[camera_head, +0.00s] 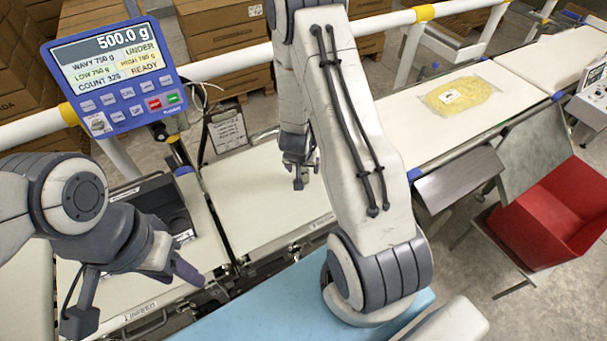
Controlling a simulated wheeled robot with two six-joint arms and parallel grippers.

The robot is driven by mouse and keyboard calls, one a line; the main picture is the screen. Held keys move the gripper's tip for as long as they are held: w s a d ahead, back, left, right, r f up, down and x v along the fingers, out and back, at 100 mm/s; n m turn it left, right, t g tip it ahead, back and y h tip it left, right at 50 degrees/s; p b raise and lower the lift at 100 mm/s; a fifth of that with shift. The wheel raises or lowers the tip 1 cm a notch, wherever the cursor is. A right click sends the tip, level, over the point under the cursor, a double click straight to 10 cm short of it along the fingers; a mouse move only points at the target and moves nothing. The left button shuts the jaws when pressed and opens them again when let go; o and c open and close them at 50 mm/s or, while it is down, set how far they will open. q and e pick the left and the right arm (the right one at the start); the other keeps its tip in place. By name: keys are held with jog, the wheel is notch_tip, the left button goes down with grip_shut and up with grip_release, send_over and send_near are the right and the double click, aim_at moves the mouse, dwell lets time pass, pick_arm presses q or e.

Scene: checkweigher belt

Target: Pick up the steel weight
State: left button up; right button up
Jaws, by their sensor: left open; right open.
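I cannot make out the steel weight in this view; my arms hide parts of the belts. My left gripper (135,294) is at the lower left, its two dark fingers spread wide over the front edge of the left belt section (205,240), with nothing seen between them. My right gripper (304,176) is above the middle belt section (248,190), small and partly hidden by its own arm. It is open, and no object shows in it. The blue display (113,72) reads 500.0 g, with UNDER and READY.
A black case (165,208) lies on the left belt, partly behind my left arm. A bag of yellow pieces (460,95) lies on the right belt (400,115). A red bin (555,215) stands at the right. White rails (240,57) run behind. A blue surface (270,310) is in front.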

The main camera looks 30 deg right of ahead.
aim_at(303, 169)
jog(key=shift+x, duration=1.55)
grip_shut()
jog(key=shift+r, duration=0.1)
jog(key=shift+r, duration=0.1)
